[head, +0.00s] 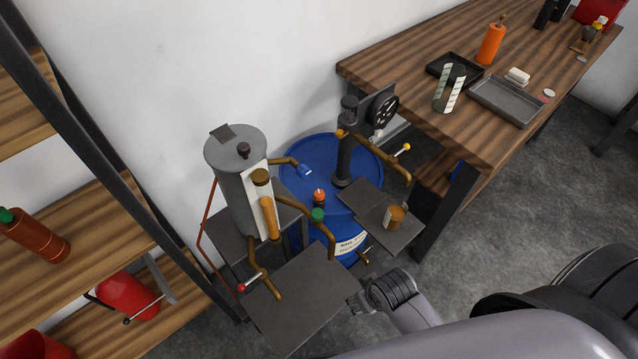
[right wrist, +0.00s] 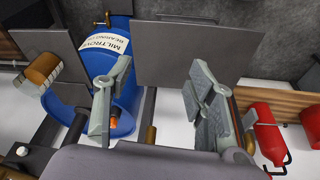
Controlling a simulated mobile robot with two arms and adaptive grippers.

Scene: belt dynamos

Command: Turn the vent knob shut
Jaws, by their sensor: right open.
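Several small knobs sit on the boiler and its brass pipes; no label shows which is the vent knob. In the head view an orange-topped knob (head: 319,197) stands near the blue drum, with a green knob (head: 318,214) just below it. A blue knob (head: 304,170) ends an upper brass pipe. A dark knob (head: 243,150) tops the grey boiler (head: 228,182). My right gripper (head: 362,298) is open and empty beside the right edge of the front grey plate. In the right wrist view an orange piece (right wrist: 114,122) shows beside the left finger. My left gripper is out of view.
The front grey plate (head: 300,298) and a smaller plate (head: 362,215) with a copper cup (head: 394,217) flank the pipes. A blue drum (head: 335,148) stands behind. A wooden bench (head: 400,75) is at right, shelves (head: 95,225) at left. Open floor lies right of the rig.

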